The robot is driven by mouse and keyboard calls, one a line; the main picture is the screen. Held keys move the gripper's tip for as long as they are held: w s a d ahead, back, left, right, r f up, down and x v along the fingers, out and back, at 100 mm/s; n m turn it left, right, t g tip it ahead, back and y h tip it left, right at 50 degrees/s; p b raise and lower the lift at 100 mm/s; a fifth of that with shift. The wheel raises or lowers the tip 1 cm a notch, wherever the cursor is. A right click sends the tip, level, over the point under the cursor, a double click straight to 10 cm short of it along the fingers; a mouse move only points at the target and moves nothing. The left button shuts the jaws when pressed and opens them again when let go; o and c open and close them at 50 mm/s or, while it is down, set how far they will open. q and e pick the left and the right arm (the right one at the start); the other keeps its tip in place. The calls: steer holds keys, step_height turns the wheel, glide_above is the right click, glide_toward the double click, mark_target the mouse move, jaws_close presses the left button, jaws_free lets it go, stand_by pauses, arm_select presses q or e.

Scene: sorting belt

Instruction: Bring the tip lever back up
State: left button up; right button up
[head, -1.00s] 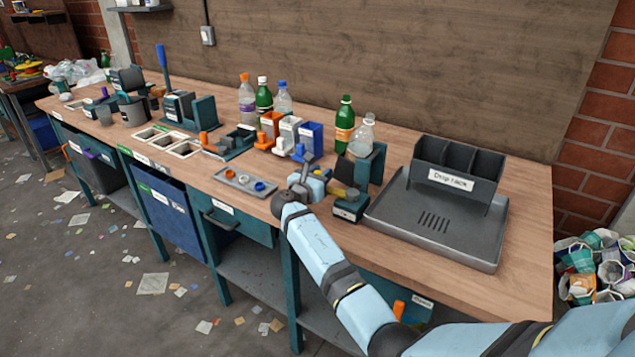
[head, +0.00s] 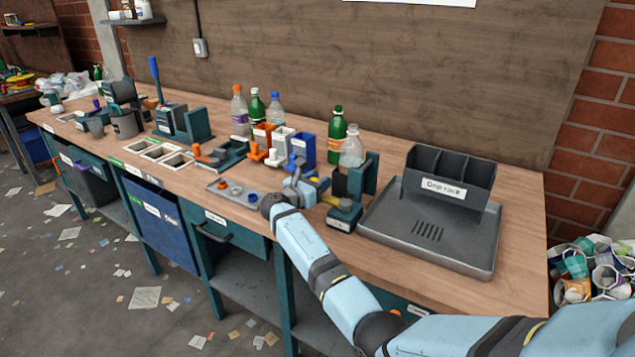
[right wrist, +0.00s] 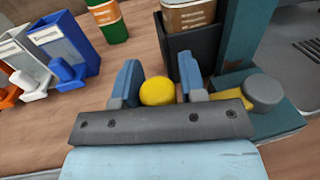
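The tip lever shows as a round yellow knob (right wrist: 157,92) in the right wrist view. In the head view a short yellow piece of the lever (head: 330,200) shows low beside the teal stand (head: 345,216). My right gripper (right wrist: 160,82) has its two blue fingers on either side of the knob, spaced about as wide as it, and looks shut on it. In the head view my right gripper (head: 306,187) reaches over the table edge to the stand. A black cup holder (right wrist: 190,50) on the stand carries a clear bottle (head: 352,148), roughly upright. My left gripper is out of view.
A grey drip tray with a drip rack (head: 449,182) stands close on the right. A green bottle (head: 336,132) stands behind the stand. Blue, white and orange bins (head: 303,149) and a small tray of caps (head: 231,188) lie to the left.

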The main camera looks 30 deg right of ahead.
steer(key=shift+o, duration=1.2)
steer(key=shift+f, duration=0.1)
steer(key=p+v, duration=0.1)
steer(key=v, duration=1.2)
steer(key=shift+s+a, duration=0.15)
steer(key=shift+a, duration=0.2)
